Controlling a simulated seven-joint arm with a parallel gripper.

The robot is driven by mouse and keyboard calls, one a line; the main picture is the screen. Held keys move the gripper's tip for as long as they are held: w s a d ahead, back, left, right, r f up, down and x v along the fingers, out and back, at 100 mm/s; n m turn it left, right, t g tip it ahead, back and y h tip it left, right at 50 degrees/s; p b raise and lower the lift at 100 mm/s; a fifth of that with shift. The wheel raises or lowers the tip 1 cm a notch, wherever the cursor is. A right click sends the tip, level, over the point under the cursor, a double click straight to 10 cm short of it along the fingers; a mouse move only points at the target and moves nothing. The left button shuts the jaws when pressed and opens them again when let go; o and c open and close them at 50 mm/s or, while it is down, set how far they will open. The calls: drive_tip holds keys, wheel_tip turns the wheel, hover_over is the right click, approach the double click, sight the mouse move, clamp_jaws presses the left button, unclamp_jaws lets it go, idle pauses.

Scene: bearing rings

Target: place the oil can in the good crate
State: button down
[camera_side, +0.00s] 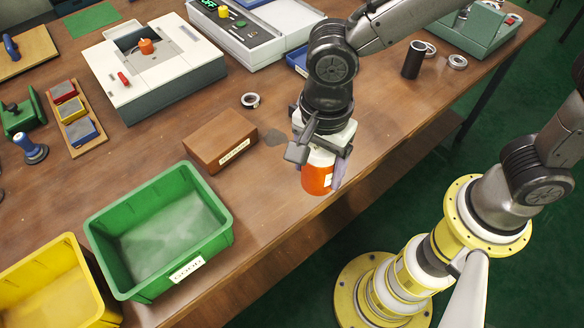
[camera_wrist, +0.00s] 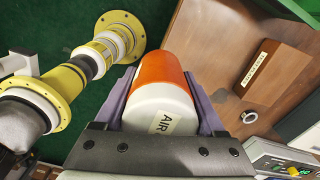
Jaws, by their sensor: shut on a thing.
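My gripper (camera_side: 316,160) is shut on an orange and white can (camera_side: 317,178) and holds it above the front part of the table. In the wrist view the can (camera_wrist: 165,80) lies between the two purple fingers of my gripper (camera_wrist: 158,88), with a white label starting "AIR" on its white part. No "oil" lettering shows on it. The green crate (camera_side: 222,232) has a front label that reads "GOOD". It stands at the table's front, left of and apart from my gripper, and looks empty.
A brown block (camera_side: 215,138) with a label stands between my gripper and the green crate. A yellow crate (camera_side: 82,262) is left of the green one. A metal ring (camera_side: 250,100) lies behind the block. A dark cylinder (camera_side: 413,60) and more rings are at right.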

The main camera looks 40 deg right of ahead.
drive_tip(key=shift+s+d+r, duration=0.3)
drive_tip(key=shift+s+d, duration=0.25)
drive_tip(key=w+a+r, duration=0.5)
drive_tip(key=w+a, duration=0.1)
hover_over(196, 225)
wheel_tip(196, 225, down, 12)
drive_tip(key=shift+f, duration=2.6)
drive_tip(key=shift+f, duration=0.1)
unclamp_jaws()
drive_tip(key=shift+f, duration=0.1)
